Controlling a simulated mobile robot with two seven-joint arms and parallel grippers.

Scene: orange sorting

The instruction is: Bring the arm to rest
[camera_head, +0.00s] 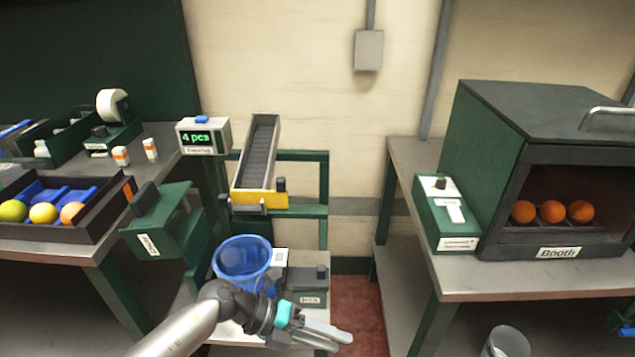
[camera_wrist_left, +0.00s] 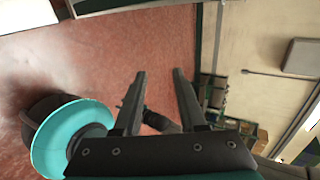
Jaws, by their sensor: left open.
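My left gripper (camera_head: 328,337) reaches in from the bottom of the head view, in front of the blue bucket (camera_head: 243,257) and low over the shelf of the green stand. In the left wrist view its two fingers (camera_wrist_left: 158,92) are apart with nothing between them, and reddish floor shows beyond. The blue bucket looks empty from what shows, and my arm hides its lower part.
The booth (camera_head: 560,252) on the right table holds several oranges (camera_head: 551,211). A dark tray (camera_head: 80,235) with fruit stands at left. A counter display (camera_head: 203,137) reads "4 pcs" beside a sloped chute (camera_head: 260,150). A grey bin (camera_head: 508,342) sits low at right. Red floor (camera_head: 358,315) shows between the tables.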

